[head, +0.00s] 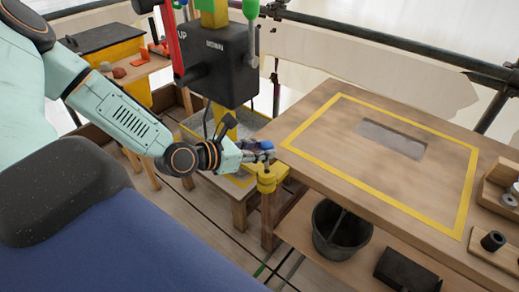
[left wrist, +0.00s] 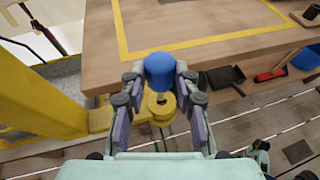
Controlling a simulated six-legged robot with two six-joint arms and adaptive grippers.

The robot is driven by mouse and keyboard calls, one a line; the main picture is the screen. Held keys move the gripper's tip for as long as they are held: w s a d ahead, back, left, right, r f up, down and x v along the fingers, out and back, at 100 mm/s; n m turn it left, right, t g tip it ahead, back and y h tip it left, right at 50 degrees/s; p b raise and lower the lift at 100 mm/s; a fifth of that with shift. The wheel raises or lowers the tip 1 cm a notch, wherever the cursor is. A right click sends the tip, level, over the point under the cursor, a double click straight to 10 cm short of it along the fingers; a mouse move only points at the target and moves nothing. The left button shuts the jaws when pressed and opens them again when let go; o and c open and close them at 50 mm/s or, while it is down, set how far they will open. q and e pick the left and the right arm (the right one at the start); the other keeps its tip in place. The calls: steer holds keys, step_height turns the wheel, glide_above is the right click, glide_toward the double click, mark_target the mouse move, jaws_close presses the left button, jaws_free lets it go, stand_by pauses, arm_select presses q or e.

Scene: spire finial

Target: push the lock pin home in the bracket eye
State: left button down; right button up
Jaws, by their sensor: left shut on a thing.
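The lock pin shows as a blue rounded head (left wrist: 160,70) between my left fingers in the left wrist view. In the head view only a little of its blue (head: 250,143) shows beside the fingers. My left gripper (head: 264,153) is shut on the pin, just above the yellow bracket eye (head: 267,182) at the table's near left corner. In the left wrist view the round yellow eye (left wrist: 161,110) lies below the blue head, between the fingers. The pin's shank is mostly hidden, and I cannot tell how deep it sits. My right gripper is not seen.
A wooden table (head: 330,120) with a yellow outline and a slot stands right of the bracket. A black control box (head: 218,65) hangs on a yellow post close behind my left wrist. A dark bucket (head: 340,228) sits on the shelf below the table.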

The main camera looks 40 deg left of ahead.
mark_target(260, 175)
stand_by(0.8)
arm_select(q)
steer(key=shift+f+b, duration=3.15)
steer(key=shift+b, duration=0.5)
steer(key=c, duration=0.9)
jaws_free()
steer(key=shift+r, duration=0.1)
